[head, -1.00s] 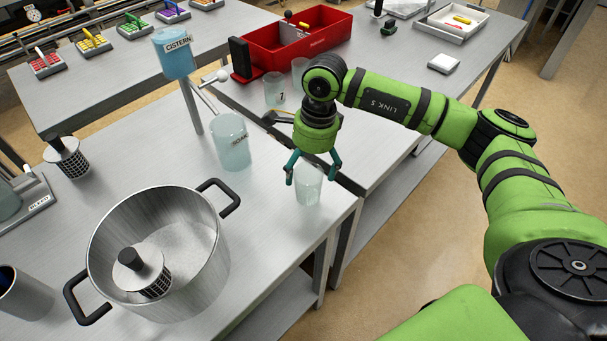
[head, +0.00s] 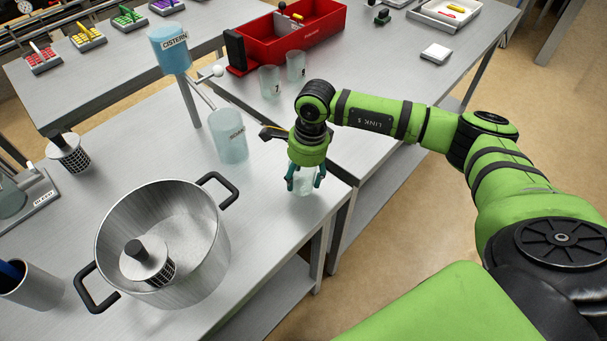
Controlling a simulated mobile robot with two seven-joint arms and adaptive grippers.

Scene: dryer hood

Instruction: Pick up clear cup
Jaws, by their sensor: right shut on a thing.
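The clear cup (head: 304,185) stands near the right edge of the near steel table, at the front of the gap between tables. My right gripper (head: 304,184) reaches down over it from above, its teal fingers on either side, shut on the cup. The upper part of the cup is partly hidden by the gripper. The cup seems to be at table height; I cannot tell whether it touches the top. My left gripper is not in view.
A steel pot (head: 163,240) with a black-knobbed basket inside stands at front left. A larger clear beaker (head: 228,136) stands just left of my gripper. Cups 7 (head: 269,82) and 8 (head: 295,66) stand by the red bin (head: 300,38). A blue cistern (head: 171,50) stands behind.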

